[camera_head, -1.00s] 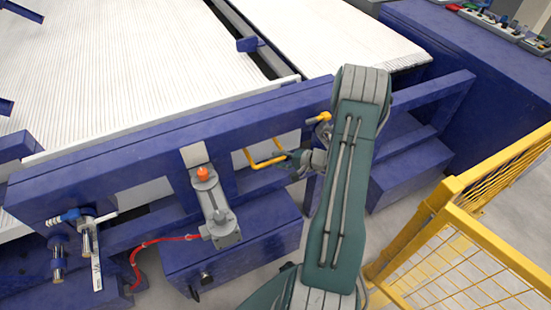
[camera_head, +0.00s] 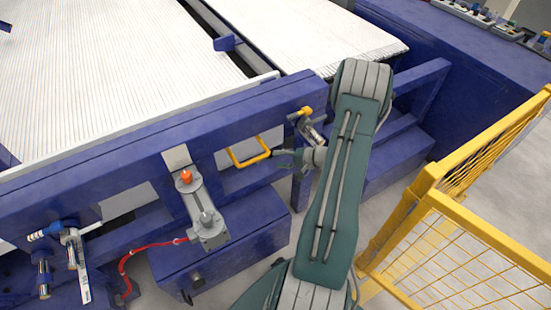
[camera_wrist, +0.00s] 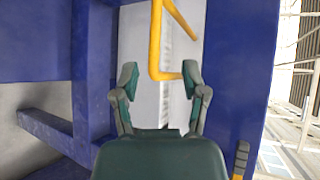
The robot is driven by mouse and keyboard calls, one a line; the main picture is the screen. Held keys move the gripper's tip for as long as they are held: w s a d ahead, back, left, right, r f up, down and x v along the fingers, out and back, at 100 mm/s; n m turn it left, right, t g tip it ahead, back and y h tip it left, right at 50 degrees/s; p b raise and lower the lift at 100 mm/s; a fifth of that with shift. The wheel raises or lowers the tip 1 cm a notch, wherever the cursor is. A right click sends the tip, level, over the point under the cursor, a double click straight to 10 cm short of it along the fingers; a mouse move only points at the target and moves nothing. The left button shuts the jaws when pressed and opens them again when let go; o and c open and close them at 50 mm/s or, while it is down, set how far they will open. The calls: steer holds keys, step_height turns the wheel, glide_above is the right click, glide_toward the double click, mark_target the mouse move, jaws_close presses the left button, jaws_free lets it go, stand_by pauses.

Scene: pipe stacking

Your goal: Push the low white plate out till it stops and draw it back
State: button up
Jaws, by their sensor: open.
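A yellow U-shaped handle (camera_head: 250,155) shows in the window of the blue frame in the head view. In the wrist view the handle (camera_wrist: 156,45) stands in front of a white plate (camera_wrist: 138,48) between blue posts. A little of the pale surface behind the handle (camera_head: 223,160) shows in the head view. My gripper (camera_head: 277,154) is just right of the handle there. In the wrist view my gripper (camera_wrist: 160,78) is open, its two fingers apart, with the handle's lower bend between or just beyond the tips. I cannot tell whether they touch.
A cylinder with an orange knob (camera_head: 187,177) is on the blue frame (camera_head: 130,165) to the left. A yellow-tipped lever (camera_head: 306,112) is above my gripper. A yellow mesh fence (camera_head: 440,220) stands at right. A red hose (camera_head: 150,245) hangs lower left.

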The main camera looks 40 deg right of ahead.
steer(key=shift+f+v, duration=0.2)
steer(key=shift+v, duration=0.65)
steer(key=shift+f+v, duration=0.15)
steer(key=shift+v, duration=0.7)
